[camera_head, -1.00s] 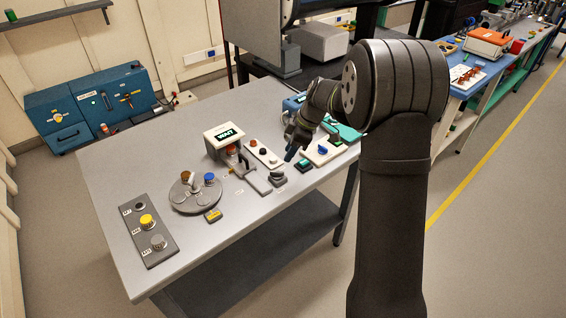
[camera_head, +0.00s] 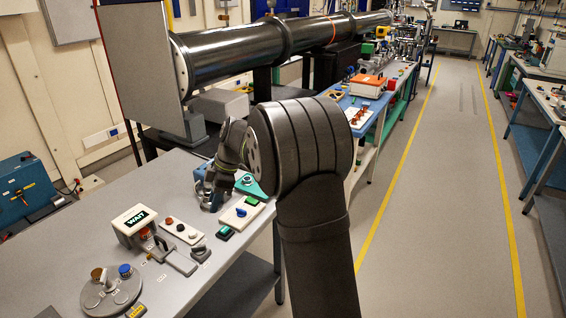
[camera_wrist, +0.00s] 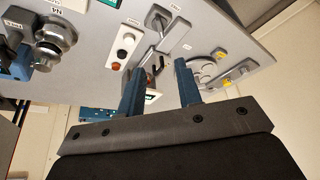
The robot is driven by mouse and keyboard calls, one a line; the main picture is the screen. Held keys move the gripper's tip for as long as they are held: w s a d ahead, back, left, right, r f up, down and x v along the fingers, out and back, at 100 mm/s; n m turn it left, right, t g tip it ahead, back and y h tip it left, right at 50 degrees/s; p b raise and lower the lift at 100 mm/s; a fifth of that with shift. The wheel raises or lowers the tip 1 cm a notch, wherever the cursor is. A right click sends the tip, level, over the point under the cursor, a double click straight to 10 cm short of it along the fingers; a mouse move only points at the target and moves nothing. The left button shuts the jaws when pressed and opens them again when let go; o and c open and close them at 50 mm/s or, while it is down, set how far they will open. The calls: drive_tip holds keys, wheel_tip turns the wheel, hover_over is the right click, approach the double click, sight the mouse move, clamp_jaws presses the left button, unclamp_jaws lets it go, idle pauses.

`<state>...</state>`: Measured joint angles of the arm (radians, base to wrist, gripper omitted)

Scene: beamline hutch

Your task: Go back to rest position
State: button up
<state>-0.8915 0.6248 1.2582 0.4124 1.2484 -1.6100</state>
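My gripper (camera_wrist: 159,66) shows in the wrist view with its two blue fingers apart. Nothing is held between them. Past the fingers, the grey workbench surface (camera_wrist: 222,40) shows tilted, with several devices on it. In the head view my arm reaches over the right part of the workbench (camera_head: 75,235), with its wrist bent down behind my large dark elbow joint. The fingertips cannot be made out clearly there.
A display box reading WAIT (camera_head: 135,219), a white button strip (camera_head: 181,231) and a round grey turntable (camera_head: 111,293) stand on the bench. A teal piece (camera_head: 250,186) lies near my wrist. A large dark pipe (camera_head: 235,47) runs behind. The aisle floor (camera_head: 440,200) at right is clear.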

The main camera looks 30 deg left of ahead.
sight(199, 247)
drive_tip(key=x, duration=1.7)
drive_tip(key=shift+a+r, duration=0.1)
drive_tip(key=shift+s+f, duration=0.15)
drive_tip(key=shift+f, duration=0.1)
drive_tip(key=shift+r+m, duration=0.25)
drive_tip(key=shift+m, duration=0.25)
drive_tip(key=shift+m+y, duration=0.4)
drive_tip(key=shift+m, duration=0.1)
drive_tip(key=m+t, duration=0.1)
drive_tip(key=m, duration=0.2)
drive_tip(key=m+t, duration=0.2)
drive_tip(key=m, duration=0.1)
drive_tip(key=shift+s+m+y, duration=0.2)
drive_tip(key=shift+m+y, duration=0.1)
drive_tip(key=shift+m, duration=0.1)
idle(0.4)
drive_tip(key=shift+o, duration=0.2)
